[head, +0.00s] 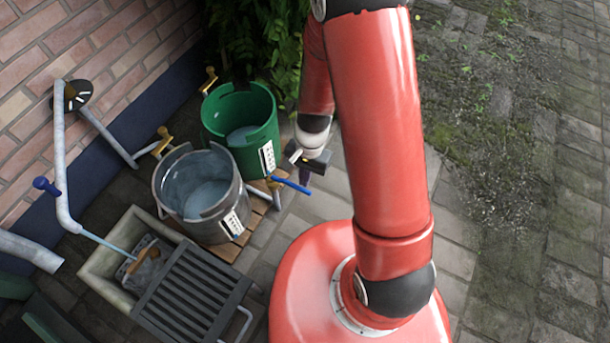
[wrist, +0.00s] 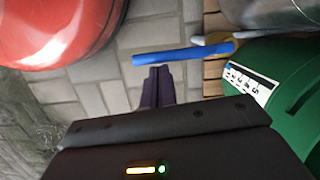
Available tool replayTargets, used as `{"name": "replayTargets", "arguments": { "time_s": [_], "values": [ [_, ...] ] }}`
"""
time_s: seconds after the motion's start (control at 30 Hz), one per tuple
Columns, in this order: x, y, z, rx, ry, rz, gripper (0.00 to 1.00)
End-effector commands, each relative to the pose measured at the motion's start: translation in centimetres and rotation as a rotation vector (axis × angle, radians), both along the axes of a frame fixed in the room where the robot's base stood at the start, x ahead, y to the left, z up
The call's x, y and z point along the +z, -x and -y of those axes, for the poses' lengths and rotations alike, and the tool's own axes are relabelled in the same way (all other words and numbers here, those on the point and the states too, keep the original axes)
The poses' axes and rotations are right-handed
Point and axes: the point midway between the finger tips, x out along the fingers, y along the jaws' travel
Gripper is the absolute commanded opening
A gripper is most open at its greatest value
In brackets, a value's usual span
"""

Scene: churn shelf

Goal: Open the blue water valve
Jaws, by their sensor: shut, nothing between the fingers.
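A blue lever (head: 291,184) on a brass valve body sticks out beside the green bucket (head: 242,128). In the wrist view the blue lever (wrist: 170,56) lies crosswise just beyond my fingertips. My gripper (head: 305,178) is shut and empty, its dark fingers together; in the wrist view the gripper (wrist: 158,72) is close to the lever's free end, and I cannot tell if they touch.
A metal bucket (head: 200,192) stands on a wooden slatted stand (head: 232,244). A stone trough (head: 108,236) with a dark grate (head: 190,292) takes a stream of water from the pipe. The brick wall (head: 100,40) bounds the left. Paving at the right is clear.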

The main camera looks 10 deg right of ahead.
Motion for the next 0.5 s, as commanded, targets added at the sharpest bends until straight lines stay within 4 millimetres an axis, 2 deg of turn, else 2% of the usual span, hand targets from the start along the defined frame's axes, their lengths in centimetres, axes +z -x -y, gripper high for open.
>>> {"name": "replayTargets", "arguments": {
  "time_s": [0.17,0.27,0.5],
  "values": [
    [0.7,0.1,0.0,0.003,-0.001,-0.006,0.00],
    [1.8,-0.2,0.2,0.002,-0.001,-0.004,0.00],
    [6.0,-1.1,1.1,-0.001,0.000,-0.001,0.00]
  ]
}}
